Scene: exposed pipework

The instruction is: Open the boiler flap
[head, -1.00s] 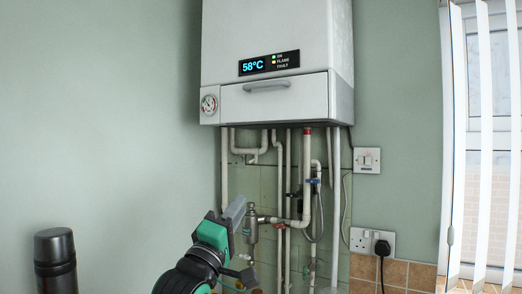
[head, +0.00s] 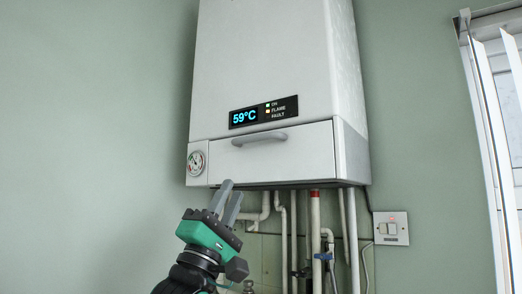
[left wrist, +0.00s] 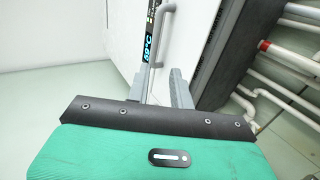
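The white boiler (head: 270,60) hangs on the wall, with a display reading 59°C. Its flap (head: 275,155) is the front panel below the display, shut flush, with a grey bar handle (head: 259,138) along its top. My left gripper (head: 229,190) is just below the flap's lower left part, fingers pointing up, apart from the handle. Its two grey fingers stand apart with nothing between them. In the left wrist view the handle (left wrist: 166,18) lies beyond the fingers (left wrist: 163,88), and the flap (left wrist: 190,45) shows beside it. My right gripper is not in view.
A pressure gauge (head: 196,162) sits left of the flap. Pipes (head: 316,225) run down below the boiler, close to my left gripper. A wall switch (head: 391,228) and window blinds (head: 493,120) are at the right. The wall at the left is clear.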

